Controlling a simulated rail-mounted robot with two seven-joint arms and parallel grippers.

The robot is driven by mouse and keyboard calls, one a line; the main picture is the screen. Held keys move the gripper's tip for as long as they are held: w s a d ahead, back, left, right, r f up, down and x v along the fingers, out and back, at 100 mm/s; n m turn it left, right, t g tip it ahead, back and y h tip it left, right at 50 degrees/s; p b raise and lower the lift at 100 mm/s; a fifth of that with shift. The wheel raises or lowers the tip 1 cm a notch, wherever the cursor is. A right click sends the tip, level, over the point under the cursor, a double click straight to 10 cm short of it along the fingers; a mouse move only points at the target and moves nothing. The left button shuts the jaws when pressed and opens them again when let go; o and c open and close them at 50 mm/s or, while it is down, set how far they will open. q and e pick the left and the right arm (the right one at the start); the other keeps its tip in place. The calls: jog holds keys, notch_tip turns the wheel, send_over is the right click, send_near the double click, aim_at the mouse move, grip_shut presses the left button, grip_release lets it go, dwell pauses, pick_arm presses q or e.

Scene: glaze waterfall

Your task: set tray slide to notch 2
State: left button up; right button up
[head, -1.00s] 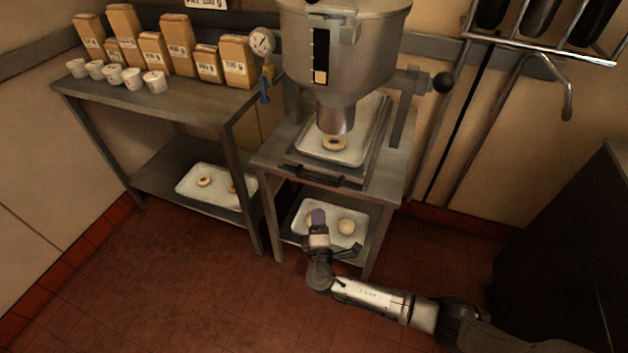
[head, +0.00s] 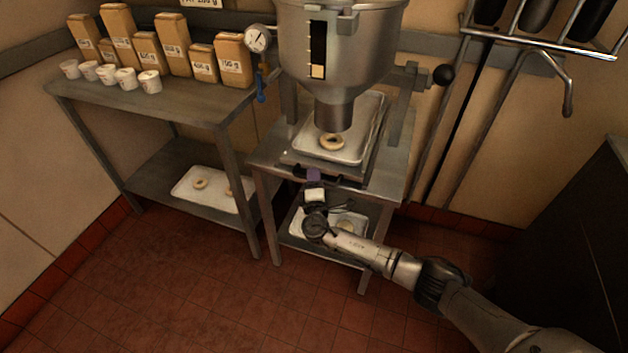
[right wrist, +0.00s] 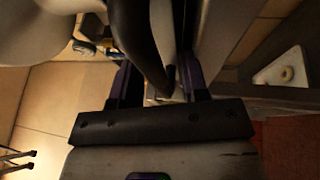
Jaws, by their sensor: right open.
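The tray slide (head: 350,169) stands on the metal stand under the hopper, with a dark handle (head: 345,181) along its front edge. It bears a pale tray (head: 366,128) with one dough ring (head: 332,142) under the hopper nozzle. My right gripper (head: 314,175) is at the left part of the handle and hides some of it. In the right wrist view the fingers (right wrist: 158,82) are apart, and a dark curved bar, seemingly the handle, runs between them. I cannot tell whether they touch it. Notch marks cannot be made out. My left gripper is not in view.
The steel hopper (head: 345,60) hangs over the slide. A lower tray (head: 298,222) lies on the stand's shelf behind my arm. A left table (head: 150,105) carries bags and cups, with another tray (head: 205,196) below. The red floor (head: 200,290) in front is clear.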

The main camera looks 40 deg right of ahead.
dwell(0.3)
grip_shut()
dwell(0.4)
